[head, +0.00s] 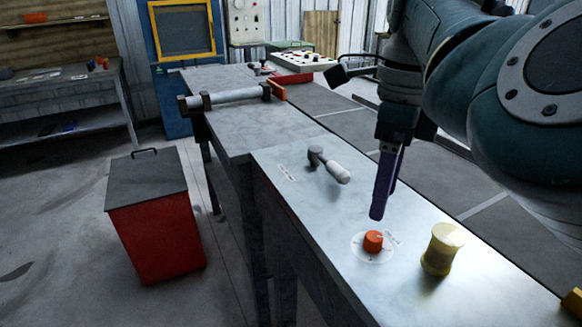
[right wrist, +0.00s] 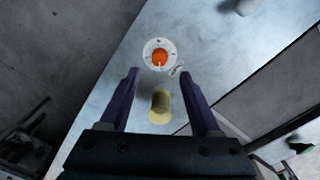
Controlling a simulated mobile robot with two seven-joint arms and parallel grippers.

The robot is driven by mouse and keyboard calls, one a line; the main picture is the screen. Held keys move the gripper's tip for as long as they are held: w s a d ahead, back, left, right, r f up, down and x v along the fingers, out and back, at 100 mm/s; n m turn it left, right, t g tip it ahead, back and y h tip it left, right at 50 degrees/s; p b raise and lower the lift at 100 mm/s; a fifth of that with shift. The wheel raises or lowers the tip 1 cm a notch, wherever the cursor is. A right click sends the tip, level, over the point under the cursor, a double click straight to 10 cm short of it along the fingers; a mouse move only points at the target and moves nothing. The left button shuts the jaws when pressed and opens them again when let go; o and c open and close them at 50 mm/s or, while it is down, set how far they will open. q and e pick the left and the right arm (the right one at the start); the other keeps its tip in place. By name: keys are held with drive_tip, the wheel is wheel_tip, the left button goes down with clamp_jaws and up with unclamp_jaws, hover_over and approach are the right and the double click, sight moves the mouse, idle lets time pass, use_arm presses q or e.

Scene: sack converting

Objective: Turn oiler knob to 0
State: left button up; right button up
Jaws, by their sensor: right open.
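The oiler knob (head: 373,241) is orange and sits on a round white dial plate (head: 372,256) on the metal bench top. In the right wrist view the knob (right wrist: 159,57) lies ahead of the fingertips, with a pale mark on its lower edge; the dial figures are too small to read. My right gripper (head: 378,214) points down above the bench, just behind the knob and apart from it. In the right wrist view its two purple fingers (right wrist: 163,76) are spread wide with nothing gripped. My left gripper is not in view.
A yellow spool-shaped piece (head: 441,249) stands close to the right of the knob. A lever with a white handle (head: 329,165) is farther back on the bench (head: 300,215). A red bin (head: 157,230) stands on the floor at left. The bench top left of the knob is clear.

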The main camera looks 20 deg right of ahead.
sight(375, 236)
drive_tip(key=f, duration=0.3)
drive_tip(key=f+b, duration=0.1)
drive_tip(key=f, duration=0.3)
drive_tip(key=shift+s+a+f, duration=0.1)
drive_tip(key=shift+s+f, duration=0.05)
drive_tip(key=shift+s, duration=0.05)
clamp_jaws()
